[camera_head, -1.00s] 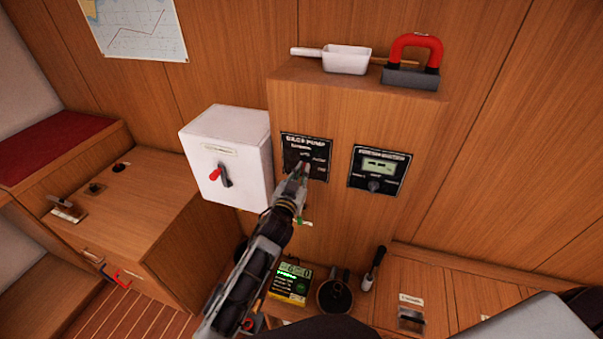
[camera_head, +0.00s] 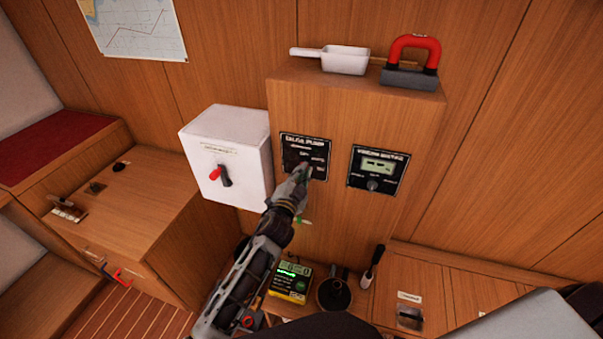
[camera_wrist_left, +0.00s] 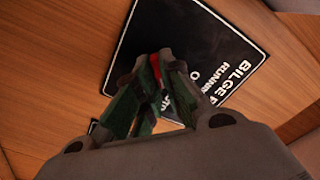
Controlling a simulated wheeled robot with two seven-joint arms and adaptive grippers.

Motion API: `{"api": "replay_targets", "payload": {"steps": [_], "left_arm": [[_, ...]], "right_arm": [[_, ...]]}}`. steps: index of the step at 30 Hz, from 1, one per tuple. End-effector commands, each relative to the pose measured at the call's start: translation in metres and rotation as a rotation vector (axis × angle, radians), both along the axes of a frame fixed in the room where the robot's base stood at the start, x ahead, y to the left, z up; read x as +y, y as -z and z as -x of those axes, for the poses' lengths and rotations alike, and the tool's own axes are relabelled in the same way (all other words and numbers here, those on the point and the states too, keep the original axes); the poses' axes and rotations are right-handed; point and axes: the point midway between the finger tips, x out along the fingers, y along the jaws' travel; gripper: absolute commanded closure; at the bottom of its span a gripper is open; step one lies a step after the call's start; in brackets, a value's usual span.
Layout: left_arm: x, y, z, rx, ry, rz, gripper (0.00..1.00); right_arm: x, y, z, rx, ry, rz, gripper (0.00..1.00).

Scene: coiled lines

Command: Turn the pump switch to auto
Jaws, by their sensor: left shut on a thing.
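The bilge pump panel (camera_head: 305,150) is a black plate with white lettering on the front of the wooden box. My left gripper (camera_head: 304,174) reaches up from below to the lower part of this panel. In the left wrist view the panel (camera_wrist_left: 222,62) fills the upper middle, and the gripper's fingers (camera_wrist_left: 158,90) are closed together against it. They are shut on the pump switch, whose knob they hide; a small red piece (camera_wrist_left: 158,72) shows between the fingertips. The switch's setting cannot be read. My right gripper does not show.
A second black panel with a small display (camera_head: 378,170) is right of the pump panel. A white box with a red-handled switch (camera_head: 226,155) is on the left. A white scoop (camera_head: 346,60) and red-handled magnet (camera_head: 414,62) lie on top.

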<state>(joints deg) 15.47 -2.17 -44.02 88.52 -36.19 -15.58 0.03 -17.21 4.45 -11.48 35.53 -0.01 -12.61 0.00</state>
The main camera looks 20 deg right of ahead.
Motion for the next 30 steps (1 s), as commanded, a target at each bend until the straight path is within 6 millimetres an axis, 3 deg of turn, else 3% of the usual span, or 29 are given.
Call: {"api": "replay_targets", "payload": {"steps": [12,13,18,30], "left_arm": [[-0.0001,0.0012,0.0003,-0.005,0.000,-0.010,1.00],[-0.0001,0.0012,0.0003,-0.005,0.000,-0.010,0.89],[-0.0001,0.0008,0.0002,-0.005,0.000,-0.010,0.70],[0.0009,0.0006,0.0011,-0.006,-0.001,-0.010,0.70]], "right_arm": [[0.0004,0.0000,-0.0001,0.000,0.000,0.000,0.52],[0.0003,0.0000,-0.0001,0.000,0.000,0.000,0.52],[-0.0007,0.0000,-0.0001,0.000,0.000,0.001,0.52],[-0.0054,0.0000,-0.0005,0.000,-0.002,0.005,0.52]]}}
